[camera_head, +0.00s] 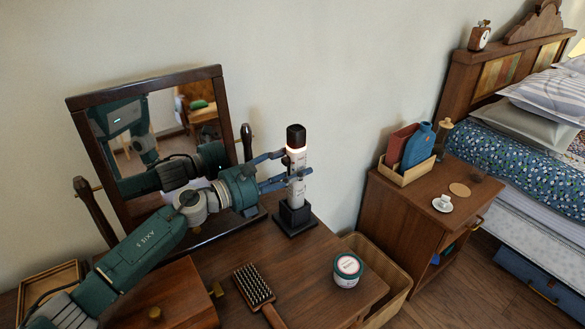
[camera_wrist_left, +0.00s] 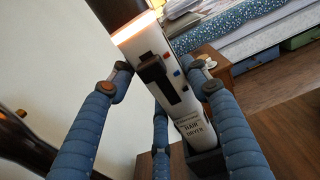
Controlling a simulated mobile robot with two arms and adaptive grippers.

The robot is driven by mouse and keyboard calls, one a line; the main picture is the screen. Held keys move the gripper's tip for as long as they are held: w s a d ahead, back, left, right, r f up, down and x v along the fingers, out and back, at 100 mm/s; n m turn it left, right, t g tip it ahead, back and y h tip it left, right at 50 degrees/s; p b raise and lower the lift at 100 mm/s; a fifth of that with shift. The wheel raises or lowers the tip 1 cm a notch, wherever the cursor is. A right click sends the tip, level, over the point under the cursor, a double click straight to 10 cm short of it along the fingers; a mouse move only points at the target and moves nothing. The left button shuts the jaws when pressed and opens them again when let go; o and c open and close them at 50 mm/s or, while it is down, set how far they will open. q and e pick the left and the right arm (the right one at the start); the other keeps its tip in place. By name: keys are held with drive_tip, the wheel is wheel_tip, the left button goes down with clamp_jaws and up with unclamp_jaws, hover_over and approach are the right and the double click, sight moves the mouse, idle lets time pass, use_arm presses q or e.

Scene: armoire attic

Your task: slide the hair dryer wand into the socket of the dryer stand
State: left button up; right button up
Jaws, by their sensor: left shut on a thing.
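The hair dryer wand (camera_head: 297,190) is white with a dark top and a glowing ring below it, and it stands about upright. My left gripper (camera_head: 288,169) is shut around its body from the left. In the left wrist view the wand (camera_wrist_left: 190,118) shows its switch, small coloured buttons and "HAIR DRYER" lettering between the blue fingers. The black dryer stand (camera_head: 295,219) is on the dresser right under the wand. The wand's lower end meets the stand's socket; how deep it sits inside is hidden. My right gripper is not in view.
A framed mirror (camera_head: 146,78) stands behind my left arm. A hairbrush (camera_head: 254,286) and a round jar (camera_head: 347,270) lie in front of the stand on the dresser (camera_head: 225,262). A wooden bin (camera_head: 391,262) is beside the dresser; a nightstand (camera_head: 400,205) stands farther right.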

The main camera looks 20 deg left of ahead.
sight(286, 139)
use_arm(q)
drive_tip(key=shift+s+d+r, duration=0.1)
drive_tip(key=shift+d+r, duration=0.1)
drive_tip(key=shift+r, duration=0.2)
wheel_tip(286, 139, up, 8)
drive_tip(key=p, duration=0.7)
drive_tip(key=shift+p, duration=0.3)
drive_tip(key=shift+c, duration=0.5)
drive_tip(key=shift+a, duration=0.2)
drive_tip(key=shift+w+a, duration=0.1)
drive_tip(key=shift+w, duration=0.1)
drive_tip(key=shift+f, duration=0.15)
